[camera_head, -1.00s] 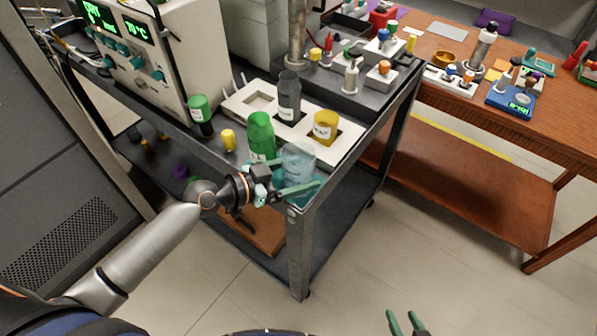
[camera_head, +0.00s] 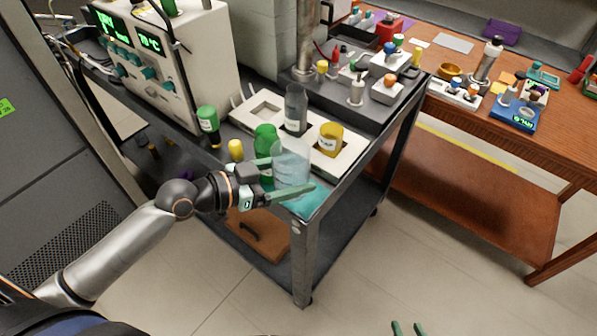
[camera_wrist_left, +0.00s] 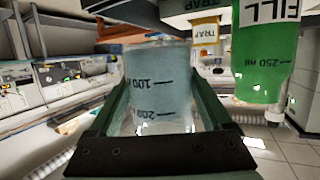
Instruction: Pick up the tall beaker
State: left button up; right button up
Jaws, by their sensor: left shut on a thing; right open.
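The tall beaker (camera_head: 291,160) is clear, with pale blue contents. It is at the near corner of the grey cart, over a teal patch (camera_head: 306,203). My left gripper (camera_head: 300,175) is shut around its sides, one finger on each side. In the left wrist view the beaker (camera_wrist_left: 158,80) sits between the two green fingers, with measuring marks showing. It looks upright and slightly above the cart top. My right gripper (camera_head: 408,328) is open and empty at the bottom edge, only its fingertips showing.
A green-filled vessel (camera_head: 265,137) stands close behind the beaker. Floor in front is open.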

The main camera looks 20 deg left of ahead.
pick_arm(q)
jog(key=s+a+r, duration=0.2)
jog(key=s+r, duration=0.2)
jog(key=s, duration=0.5)
jog(key=shift+a+r, duration=0.3)
pick_arm(e)
jog(key=shift+r, duration=0.1)
jog(key=shift+s, duration=0.1)
